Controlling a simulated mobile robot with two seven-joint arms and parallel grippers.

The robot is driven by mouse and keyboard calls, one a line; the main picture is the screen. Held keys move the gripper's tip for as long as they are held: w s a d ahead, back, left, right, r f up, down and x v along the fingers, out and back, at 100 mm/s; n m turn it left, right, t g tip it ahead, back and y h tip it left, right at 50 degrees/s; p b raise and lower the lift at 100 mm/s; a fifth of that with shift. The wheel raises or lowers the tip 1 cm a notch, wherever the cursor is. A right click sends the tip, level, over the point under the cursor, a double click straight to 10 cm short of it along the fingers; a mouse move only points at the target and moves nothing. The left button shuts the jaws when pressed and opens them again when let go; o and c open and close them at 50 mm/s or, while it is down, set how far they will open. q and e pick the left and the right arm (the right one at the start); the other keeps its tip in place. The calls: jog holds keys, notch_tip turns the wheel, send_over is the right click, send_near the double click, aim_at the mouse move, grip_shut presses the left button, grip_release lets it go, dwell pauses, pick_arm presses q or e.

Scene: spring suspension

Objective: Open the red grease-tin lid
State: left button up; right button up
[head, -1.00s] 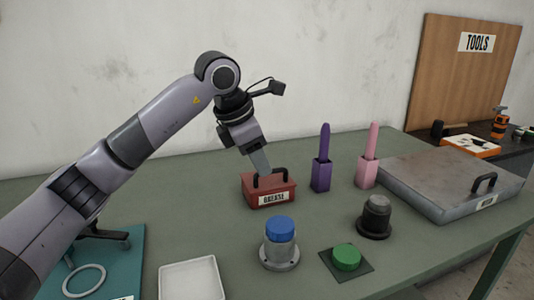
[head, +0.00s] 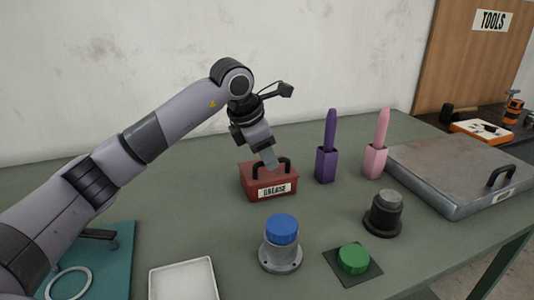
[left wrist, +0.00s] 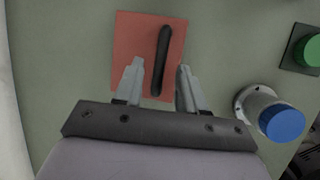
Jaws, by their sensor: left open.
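The red grease tin (head: 257,188) stands on the green table, its lid (left wrist: 135,35) shut and a "GREASE" label on its front. A black handle (head: 257,170) arches over the lid; it also shows in the left wrist view (left wrist: 162,60). My left gripper (head: 271,161) is at the lid, pointing down. In the left wrist view its fingers (left wrist: 160,80) are open, one on each side of the handle's near end, with gaps between. Whether the fingers touch the lid cannot be told. My right gripper is not in view.
A blue-capped grey post (head: 281,245), a green button (head: 353,260) and a dark knob (head: 385,214) stand in front. Purple (head: 326,163) and pink (head: 375,160) holders stand right of the tin, beside a large metal box (head: 450,175). A white tray (head: 184,282) lies front left.

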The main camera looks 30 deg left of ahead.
pick_arm(q)
jog(key=shift+w+f, duration=0.15)
jog(key=shift+f, duration=0.15)
grip_shut()
jog(key=shift+r, duration=0.15)
